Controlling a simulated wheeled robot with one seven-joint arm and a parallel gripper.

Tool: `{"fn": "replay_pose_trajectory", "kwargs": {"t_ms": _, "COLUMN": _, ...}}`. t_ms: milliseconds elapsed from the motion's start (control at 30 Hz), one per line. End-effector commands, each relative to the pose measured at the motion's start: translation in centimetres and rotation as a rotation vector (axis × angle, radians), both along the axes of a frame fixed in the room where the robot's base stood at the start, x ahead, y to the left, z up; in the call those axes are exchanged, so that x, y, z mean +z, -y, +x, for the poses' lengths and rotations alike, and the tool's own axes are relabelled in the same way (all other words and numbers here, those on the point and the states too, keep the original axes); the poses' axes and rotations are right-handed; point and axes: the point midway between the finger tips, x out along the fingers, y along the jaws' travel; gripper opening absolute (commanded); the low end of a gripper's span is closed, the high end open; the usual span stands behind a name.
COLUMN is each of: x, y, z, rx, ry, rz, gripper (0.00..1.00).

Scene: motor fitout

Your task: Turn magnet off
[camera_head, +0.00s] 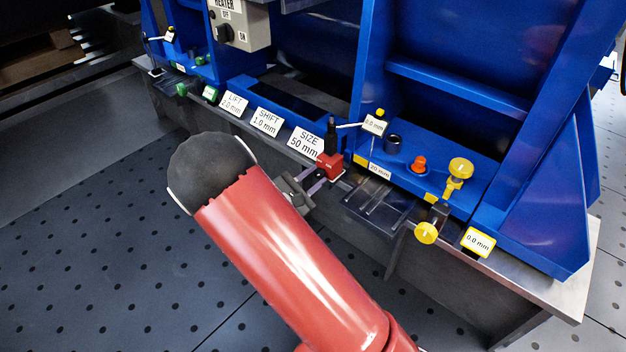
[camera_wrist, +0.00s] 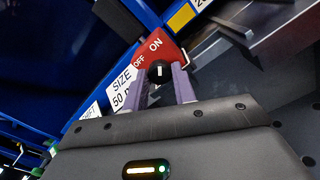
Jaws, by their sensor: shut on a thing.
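The magnet switch is a red block with a black knob and white OFF and ON marks. In the head view the red block (camera_head: 330,165) sits at the front edge of the bench, beside the SIZE 50 mm label. In the wrist view the red block (camera_wrist: 153,53) is at the top middle, with the black knob (camera_wrist: 160,74) in front of it. The knob's white line stands roughly upright in the picture, seemingly toward ON. My gripper (camera_wrist: 161,84) has its two purple fingers shut on the knob, one on each side. It also shows in the head view (camera_head: 319,178).
A slotted dark metal block (camera_head: 376,205) is just right of the switch. Beyond it are a yellow knob (camera_head: 426,233) and a 0.0 mm label (camera_head: 478,242). The blue machine frame (camera_head: 360,90) rises behind. The perforated floor (camera_head: 110,220) in front is clear.

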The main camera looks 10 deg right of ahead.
Motion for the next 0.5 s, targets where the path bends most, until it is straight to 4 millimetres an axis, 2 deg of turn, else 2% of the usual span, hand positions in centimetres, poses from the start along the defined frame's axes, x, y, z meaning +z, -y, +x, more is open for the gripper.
{"fn": "replay_pose_trajectory", "kwargs": {"t_ms": 333, "x": -0.07, "y": -0.06, "z": -0.04, "rx": 0.001, "ry": 0.001, "rz": 0.003, "gripper": 0.04}}
{"fn": "replay_pose_trajectory", "kwargs": {"t_ms": 367, "x": -0.07, "y": -0.06, "z": -0.04, "rx": 0.001, "ry": 0.001, "rz": 0.003, "gripper": 0.28}}
{"fn": "replay_pose_trajectory", "kwargs": {"t_ms": 500, "x": -0.05, "y": -0.05, "z": -0.03, "rx": 0.001, "ry": 0.000, "rz": 0.002, "gripper": 0.46}}
